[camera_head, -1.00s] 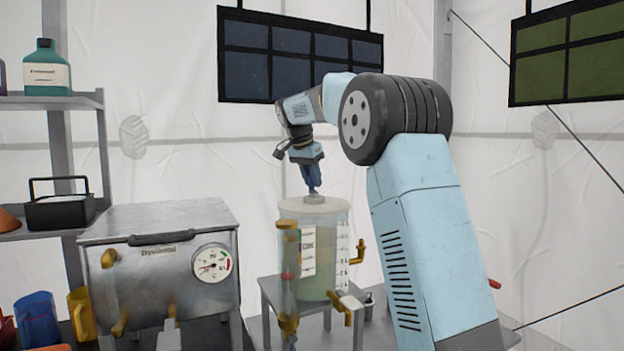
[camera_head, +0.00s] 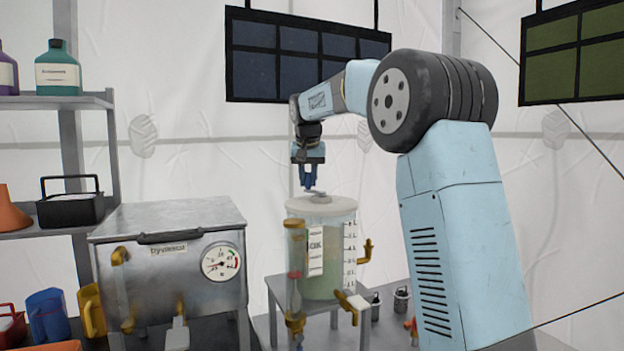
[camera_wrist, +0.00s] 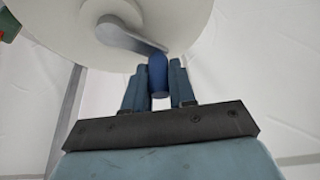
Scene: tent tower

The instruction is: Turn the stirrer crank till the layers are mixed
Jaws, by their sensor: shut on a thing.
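The clear graduated tank (camera_head: 335,238) stands on a small grey table, with a pale lid (camera_head: 325,206) on top. Its contents look pale green, and no sharp layer line shows through the wall. The grey crank arm (camera_wrist: 128,37) runs from the lid's hub to a blue knob (camera_wrist: 158,76), seen in the wrist view. My gripper (camera_wrist: 159,82) is shut on the blue knob, one finger on each side. In the head view my gripper (camera_head: 309,188) points down at the lid's crank; the knob is mostly hidden between the fingers there.
A metal box with a dial (camera_head: 170,265) stands left of the tank. A shelf (camera_head: 55,102) with bottles is at the far left. A brass valve (camera_head: 364,252) sticks out at the tank's right, and a sight tube (camera_head: 295,265) stands at its front. White tent wall lies behind.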

